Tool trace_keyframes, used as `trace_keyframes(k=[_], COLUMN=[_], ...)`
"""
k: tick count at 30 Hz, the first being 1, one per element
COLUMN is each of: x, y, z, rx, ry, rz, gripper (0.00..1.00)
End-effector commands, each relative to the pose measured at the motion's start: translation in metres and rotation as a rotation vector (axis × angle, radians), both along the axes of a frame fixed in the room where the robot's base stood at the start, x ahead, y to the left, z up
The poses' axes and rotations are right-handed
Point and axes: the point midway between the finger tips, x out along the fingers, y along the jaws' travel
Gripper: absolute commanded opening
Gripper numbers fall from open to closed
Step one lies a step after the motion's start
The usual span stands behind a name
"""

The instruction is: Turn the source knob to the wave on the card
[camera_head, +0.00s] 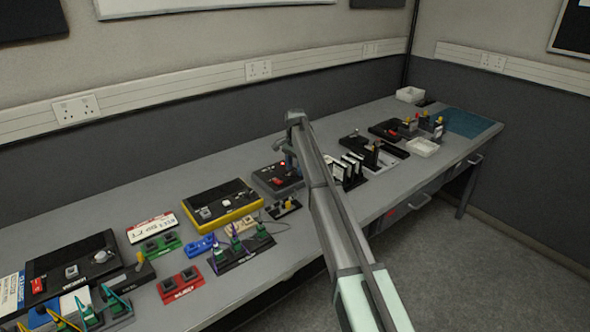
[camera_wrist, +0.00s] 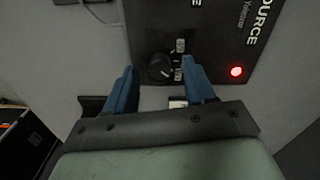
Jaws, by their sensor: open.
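The source box (camera_head: 268,182) is a dark unit on the bench with a lit red lamp; in the wrist view its panel (camera_wrist: 205,62) reads "SOURCE". The black round source knob (camera_wrist: 160,66) has small pale wave labels at its right, too small to read. My gripper (camera_wrist: 158,66) is open, its two blue fingertips on either side of the knob in the picture. I cannot tell whether they touch it. In the head view my gripper (camera_head: 291,163) is over the box, partly hidden by my arm. I cannot make out which card shows the wave.
A yellow-edged box (camera_head: 216,205) stands left of the source box, with a small black holder (camera_head: 284,208) in front. A white tray (camera_head: 422,147) is farther right. The bench's back strip is clear.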

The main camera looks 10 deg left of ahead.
Motion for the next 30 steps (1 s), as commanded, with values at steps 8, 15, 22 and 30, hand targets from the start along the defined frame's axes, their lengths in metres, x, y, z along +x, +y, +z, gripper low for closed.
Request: trace_keyframes(k=[8,15,22,30], x=[-0.0002,-0.0001,-0.0002,-0.0001], y=[-0.0001,0.0,-0.0001,-0.0001], z=[-0.0099,-0.0096,-0.0095,-0.0094], rx=[0.0,0.0,0.0,0.0], ry=[0.0,0.0,0.0,0.0], rz=[0.0,0.0,0.0,0.0], gripper=[0.54,0.5,0.28,0.02])
